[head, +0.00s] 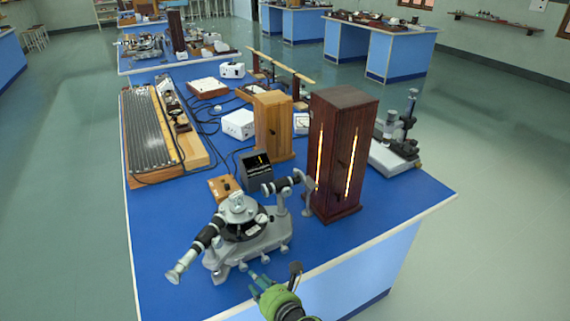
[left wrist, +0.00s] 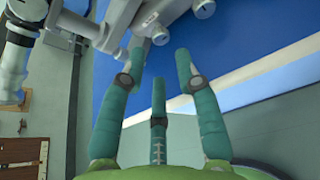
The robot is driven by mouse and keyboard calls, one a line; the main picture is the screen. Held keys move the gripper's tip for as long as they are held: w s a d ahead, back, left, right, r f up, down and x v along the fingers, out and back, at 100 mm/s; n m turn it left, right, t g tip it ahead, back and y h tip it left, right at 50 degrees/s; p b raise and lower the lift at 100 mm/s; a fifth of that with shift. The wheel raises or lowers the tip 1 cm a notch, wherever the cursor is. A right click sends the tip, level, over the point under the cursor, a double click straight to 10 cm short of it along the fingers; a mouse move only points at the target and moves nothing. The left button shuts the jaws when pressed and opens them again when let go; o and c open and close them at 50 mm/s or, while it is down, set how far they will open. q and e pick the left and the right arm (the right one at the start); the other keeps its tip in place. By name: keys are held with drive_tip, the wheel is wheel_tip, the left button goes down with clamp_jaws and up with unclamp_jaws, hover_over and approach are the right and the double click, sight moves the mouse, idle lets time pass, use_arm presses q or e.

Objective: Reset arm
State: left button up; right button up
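My left gripper (head: 268,278) is at the bottom of the head view, by the front edge of the blue bench. It sits just in front of the base of a grey and black spectrometer (head: 238,222). In the left wrist view the left gripper (left wrist: 161,62) has its teal fingers spread apart with nothing between them. The spectrometer's metal parts (left wrist: 165,15) show just beyond the fingertips; I cannot tell whether they touch. My right gripper is in neither view.
A dark wooden lamp cabinet (head: 337,150) with glowing slits stands right of the spectrometer. A small black meter box (head: 256,170) and a lighter wooden cabinet (head: 273,125) stand behind. A long ribbed apparatus (head: 148,130) lies at left. The bench's right front corner (head: 415,205) is bare.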

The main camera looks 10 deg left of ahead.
use_arm(q)
drive_tip(key=s+a+f+n+g, duration=0.1)
drive_tip(key=s+n, duration=0.1)
drive_tip(key=n, duration=0.1)
drive_tip(key=s+a+f+n+g+h, duration=0.1)
drive_tip(key=s+a+f+n, duration=0.1)
drive_tip(key=s+n, duration=0.1)
drive_tip(key=s+a+f+n+g, duration=0.1)
drive_tip(key=s+n+g, duration=0.1)
drive_tip(key=n, duration=0.1)
drive_tip(key=shift+s+a+f+h, duration=0.3)
drive_tip(key=shift+f, duration=0.1)
drive_tip(key=s+a+r+n+g+h, duration=0.2)
drive_tip(key=s+r+n+h, duration=0.15)
drive_tip(key=s+n, duration=0.6)
drive_tip(key=s+a+r+n+g+h, duration=0.15)
drive_tip(key=s+n+h, duration=0.25)
drive_tip(key=s+n, duration=0.55)
wheel_tip(320, 180, down, 24)
drive_tip(key=r+n, duration=0.1)
drive_tip(key=s+a+f+g+b, duration=0.1)
drive_tip(key=s+a+f+g, duration=0.1)
drive_tip(key=s+f, duration=1.2)
drive_tip(key=shift+s+a+f, duration=0.25)
drive_tip(key=shift+s+a, duration=0.2)
drive_tip(key=shift+s, duration=0.7)
